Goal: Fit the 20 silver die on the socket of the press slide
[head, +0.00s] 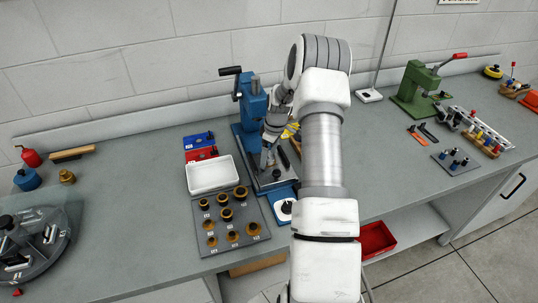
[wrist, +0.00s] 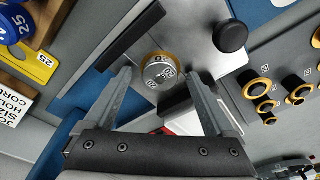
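A silver round die (wrist: 160,72) with numbers on its top, which look like 20 but are not sharp, stands upright in a brass-coloured ring on the press's silver plate (wrist: 200,50). My gripper (wrist: 159,76) is open, one finger on each side of the die, with a small gap on both sides. In the head view my gripper (head: 267,162) is low over the base of the blue press (head: 250,103), and the die is hidden or too small to tell. Whether the brass ring is the slide's socket I cannot tell.
A black knob (wrist: 231,37) and a dark bar (wrist: 130,37) are close to the die. A grey board (head: 210,250) with several brass and black rings lies left of the press, by a white tray (head: 212,176). A green press (head: 415,88) stands at right.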

